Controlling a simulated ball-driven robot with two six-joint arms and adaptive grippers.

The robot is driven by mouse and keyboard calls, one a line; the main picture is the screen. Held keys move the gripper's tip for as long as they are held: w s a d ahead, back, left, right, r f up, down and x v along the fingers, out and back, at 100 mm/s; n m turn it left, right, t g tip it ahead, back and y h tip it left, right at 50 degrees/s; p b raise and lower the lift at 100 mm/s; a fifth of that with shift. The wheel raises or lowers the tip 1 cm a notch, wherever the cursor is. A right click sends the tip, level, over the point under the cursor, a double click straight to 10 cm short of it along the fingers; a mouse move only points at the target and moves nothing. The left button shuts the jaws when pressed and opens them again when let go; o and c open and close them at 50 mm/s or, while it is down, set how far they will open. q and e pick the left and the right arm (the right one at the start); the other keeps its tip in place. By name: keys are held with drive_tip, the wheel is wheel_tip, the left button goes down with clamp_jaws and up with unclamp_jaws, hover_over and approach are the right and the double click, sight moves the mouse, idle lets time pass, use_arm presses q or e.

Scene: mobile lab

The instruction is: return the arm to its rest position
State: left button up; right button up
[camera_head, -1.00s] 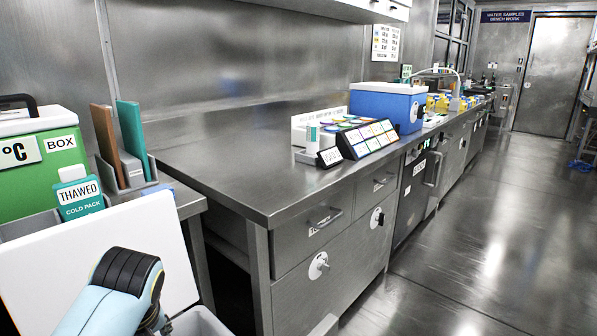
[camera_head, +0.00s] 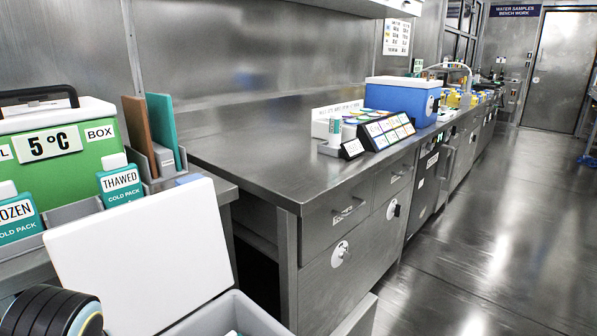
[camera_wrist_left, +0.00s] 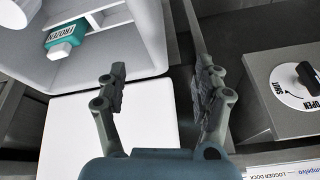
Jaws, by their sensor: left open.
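My left gripper (camera_wrist_left: 158,78) shows in the left wrist view with its two fingers spread apart and nothing between them. It is over the area between a white open box (camera_wrist_left: 85,75) and a grey cabinet front. In the head view only a dark rounded joint of my left arm (camera_head: 48,312) shows at the bottom left corner, and the gripper itself is out of frame. My right arm and gripper are in neither view.
A white lid (camera_head: 140,255) stands raised over an open box (camera_head: 235,312). A teal frozen pack (camera_wrist_left: 62,40) lies in the white box. A green 5 °C box (camera_head: 60,150) stands at left.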

use_arm(q)
drive_tip(key=s+d+r+m+h, duration=0.1)
drive_tip(key=s+r+m, duration=0.25)
drive_tip(key=s, duration=0.45)
drive_tip(key=s+d+r+m+h, duration=0.1)
drive_tip(key=s+r+m, duration=0.25)
drive_tip(key=s, duration=0.35)
drive_tip(key=s+a+f+g, duration=0.1)
drive_tip(key=s+a+f, duration=0.1)
drive_tip(key=f, duration=1.1)
drive_tip(key=s+a+f, duration=0.1)
drive_tip(key=s+f, duration=0.1)
drive_tip(key=f, duration=1.2)
drive_tip(key=s+a+f+g, duration=0.1)
drive_tip(key=s+f, duration=1.3)
drive_tip(key=s, duration=0.3)
drive_tip(key=shift+s+f, duration=0.15)
drive_tip(key=shift+s, duration=0.25)
